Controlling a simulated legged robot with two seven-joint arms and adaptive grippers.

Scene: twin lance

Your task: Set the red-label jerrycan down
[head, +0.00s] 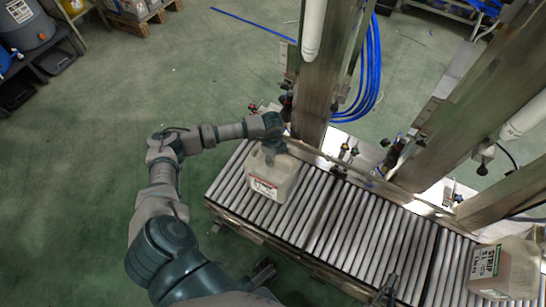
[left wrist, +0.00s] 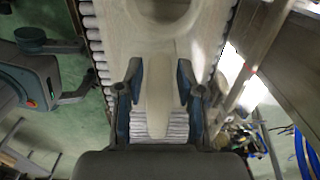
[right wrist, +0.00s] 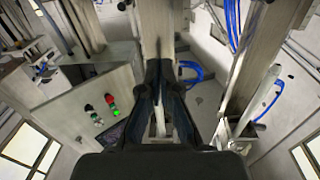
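The red-label jerrycan (head: 284,172) is a translucent whitish can on the left part of the roller conveyor in the head view. Its label faces the front. I cannot tell whether its base touches the rollers. My left gripper (head: 271,148) is over its top. In the left wrist view the fingers of my left gripper (left wrist: 159,75) stand close on both sides of the pale handle (left wrist: 157,100) and look closed on it. My right gripper (right wrist: 160,68) has its fingers together, with nothing seen between them.
A second jerrycan (head: 516,266) with a green-and-white label stands at the conveyor's right end. Bare rollers (head: 370,232) lie between the cans. Steel posts (head: 318,85) and hoses rise behind the conveyor. A panel with buttons (right wrist: 103,108) shows in the right wrist view.

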